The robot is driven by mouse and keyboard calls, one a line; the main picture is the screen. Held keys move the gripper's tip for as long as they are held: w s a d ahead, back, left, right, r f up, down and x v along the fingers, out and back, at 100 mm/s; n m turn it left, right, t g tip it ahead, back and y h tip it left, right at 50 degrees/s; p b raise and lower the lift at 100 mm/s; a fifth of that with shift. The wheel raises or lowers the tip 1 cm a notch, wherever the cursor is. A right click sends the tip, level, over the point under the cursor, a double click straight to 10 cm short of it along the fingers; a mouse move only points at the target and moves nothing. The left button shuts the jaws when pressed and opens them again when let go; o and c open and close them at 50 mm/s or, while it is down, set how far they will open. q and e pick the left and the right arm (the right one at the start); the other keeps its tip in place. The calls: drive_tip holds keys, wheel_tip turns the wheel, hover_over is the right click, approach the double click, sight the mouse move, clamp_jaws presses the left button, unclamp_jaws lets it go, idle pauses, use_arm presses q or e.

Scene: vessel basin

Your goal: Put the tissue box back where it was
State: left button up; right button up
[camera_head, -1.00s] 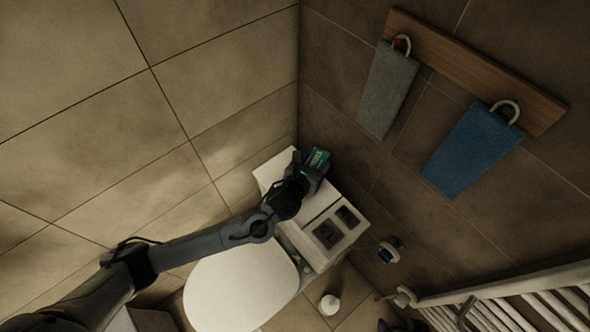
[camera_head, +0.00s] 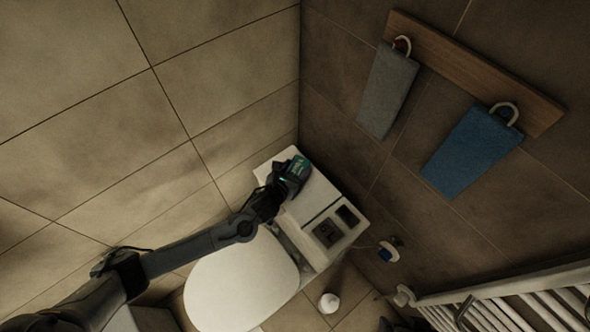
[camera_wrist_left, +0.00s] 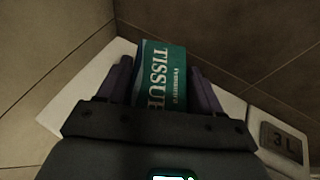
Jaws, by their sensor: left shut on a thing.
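The tissue box (camera_head: 297,167) is teal-green with white lettering. In the head view it is at the end of my left arm, over the white cistern top (camera_head: 322,193) in the corner. My left gripper (camera_head: 284,177) is shut on the tissue box. In the left wrist view the box (camera_wrist_left: 163,75) is between the two fingers of my left gripper (camera_wrist_left: 162,88), with the word TISSUE readable. The white cistern top (camera_wrist_left: 80,125) lies beneath it. I cannot tell whether the box touches the surface. My right gripper is not in view.
A flush panel (camera_head: 327,233) marked 3L is on the cistern's right part. The white toilet lid (camera_head: 240,285) is in front. A grey towel (camera_head: 387,92) and a blue towel (camera_head: 472,150) hang on the right wall. A white rack (camera_head: 515,300) is at lower right.

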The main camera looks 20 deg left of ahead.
use_arm(q)
drive_tip(key=o, duration=1.1)
drive_tip(key=shift+f, duration=0.1)
drive_tip(key=s+d+r+n+g, duration=0.1)
drive_tip(key=s+r+n+g, duration=0.15)
drive_tip(key=s+n, duration=0.65)
drive_tip(key=s+d+r+n+g, duration=0.2)
drive_tip(key=s+r+n, duration=0.1)
drive_tip(key=s+n, duration=0.6)
drive_tip(key=s+a+n+g, duration=0.1)
drive_tip(key=s+a+n, duration=0.1)
drive_tip(key=s+n, duration=0.3)
drive_tip(key=s+a+n+g+y, duration=0.1)
drive_tip(key=s+a+n+g, duration=0.1)
drive_tip(key=n, duration=0.4)
drive_tip(key=s+a+r+n+g+p, duration=0.1)
drive_tip(key=s+a+n+g, duration=0.1)
drive_tip(key=s+n, duration=0.4)
drive_tip(key=shift+s+a, duration=0.65)
drive_tip(key=shift+s, duration=0.2)
